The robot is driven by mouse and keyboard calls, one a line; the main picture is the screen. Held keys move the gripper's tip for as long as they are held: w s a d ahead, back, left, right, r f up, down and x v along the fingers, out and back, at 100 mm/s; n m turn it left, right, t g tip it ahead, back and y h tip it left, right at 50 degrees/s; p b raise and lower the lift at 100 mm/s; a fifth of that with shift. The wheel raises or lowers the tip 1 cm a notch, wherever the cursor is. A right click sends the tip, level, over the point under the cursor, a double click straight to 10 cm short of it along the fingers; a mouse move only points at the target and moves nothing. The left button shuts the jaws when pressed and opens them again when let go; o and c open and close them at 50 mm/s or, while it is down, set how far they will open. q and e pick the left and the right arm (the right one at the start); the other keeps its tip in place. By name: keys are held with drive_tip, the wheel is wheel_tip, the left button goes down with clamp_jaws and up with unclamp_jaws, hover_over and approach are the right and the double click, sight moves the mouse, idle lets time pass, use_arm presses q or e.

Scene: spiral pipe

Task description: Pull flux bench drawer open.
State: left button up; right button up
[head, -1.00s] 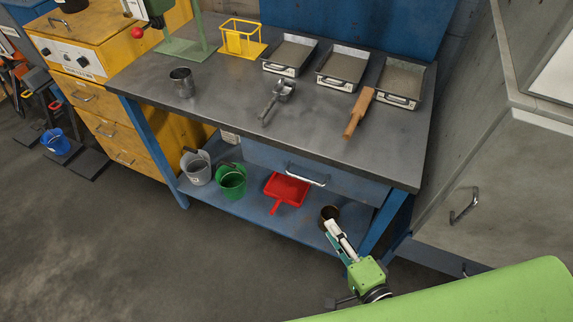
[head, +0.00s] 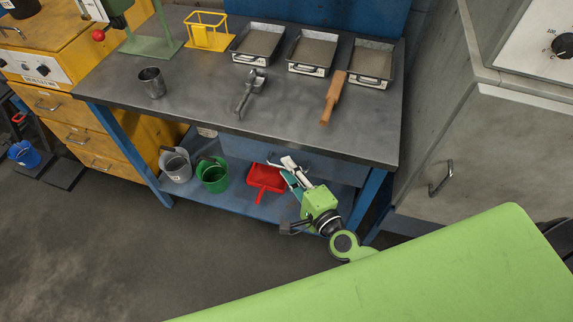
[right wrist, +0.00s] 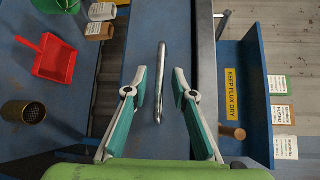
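The bench drawer is the blue front under the grey worktop in the head view (head: 238,148); it looks closed. My right gripper (head: 288,164) is in front of it and covers much of its metal handle there. In the right wrist view the drawer front (right wrist: 135,60) carries a silver bar handle (right wrist: 160,85). The right gripper (right wrist: 160,73) is open, with one finger on each side of the handle and visible gaps to both. Whether the fingertips reach the handle's depth I cannot tell. My left gripper is not in view.
The lower shelf holds a grey bucket (head: 177,166), a green bucket (head: 212,176) and a red dustpan (head: 265,178). A scoop (head: 250,92), a wooden tool (head: 333,98) and trays (head: 308,52) rest on the worktop (head: 200,110). A grey cabinet (head: 450,150) stands close at right.

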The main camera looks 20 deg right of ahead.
drive_tip(key=shift+x, duration=0.8)
clamp_jaws()
drive_tip(key=shift+s, duration=0.15)
drive_tip(key=s+a, duration=0.8)
drive_tip(key=s, duration=0.3)
drive_tip(key=s+a+b, duration=0.1)
drive_tip(key=s+a, duration=0.7)
drive_tip(key=s, duration=0.4)
drive_tip(key=shift+s, duration=0.2)
unclamp_jaws()
